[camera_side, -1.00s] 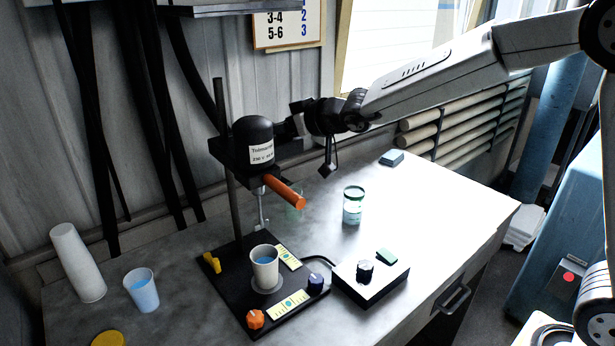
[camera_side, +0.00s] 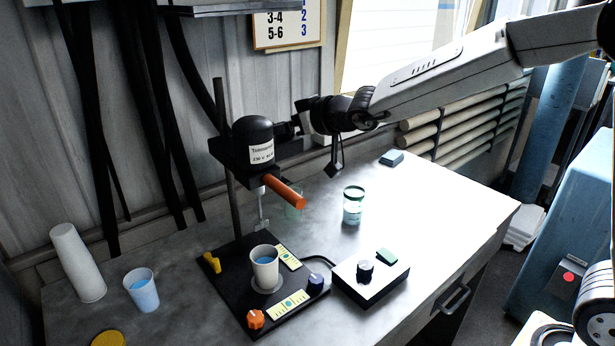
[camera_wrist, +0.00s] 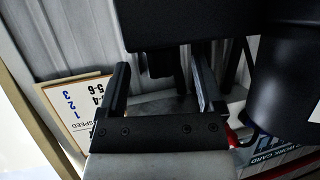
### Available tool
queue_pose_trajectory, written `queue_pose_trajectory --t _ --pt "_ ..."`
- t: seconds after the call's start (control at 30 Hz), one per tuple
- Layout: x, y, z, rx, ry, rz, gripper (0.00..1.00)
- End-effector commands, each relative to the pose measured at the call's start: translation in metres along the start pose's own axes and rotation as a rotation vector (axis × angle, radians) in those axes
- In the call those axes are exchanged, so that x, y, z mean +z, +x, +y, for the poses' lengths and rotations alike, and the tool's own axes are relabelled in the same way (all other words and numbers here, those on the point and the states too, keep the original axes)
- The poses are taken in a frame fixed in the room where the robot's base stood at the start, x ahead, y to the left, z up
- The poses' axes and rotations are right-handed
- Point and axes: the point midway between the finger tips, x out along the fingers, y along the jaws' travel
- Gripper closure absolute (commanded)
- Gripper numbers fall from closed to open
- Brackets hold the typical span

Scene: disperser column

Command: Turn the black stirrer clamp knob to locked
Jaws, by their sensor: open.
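The black stirrer motor (camera_side: 253,140) with a white label sits on a black carriage on the upright rod, above the base plate. The black clamp knob (camera_side: 285,131) shows small and dark at the carriage's right side; its turn position cannot be read. My gripper (camera_side: 299,120) is right beside it, on the right of the motor. In the wrist view my gripper (camera_wrist: 163,82) is open, one finger on each side of a small dark part below a black block. That part seems to be the knob (camera_wrist: 166,63). I cannot tell whether the fingers touch it.
An orange handle (camera_side: 284,191) sticks out below the carriage. A cup (camera_side: 265,268) stands on the black base (camera_side: 226,285).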

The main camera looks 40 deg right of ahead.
Motion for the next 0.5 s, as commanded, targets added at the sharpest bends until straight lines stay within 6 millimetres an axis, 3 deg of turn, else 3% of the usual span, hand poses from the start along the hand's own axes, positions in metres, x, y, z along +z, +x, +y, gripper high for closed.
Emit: queue_pose_trajectory --t 0.5 --pt "-0.001 -0.051 0.0 0.0 -0.001 0.002 0.14"
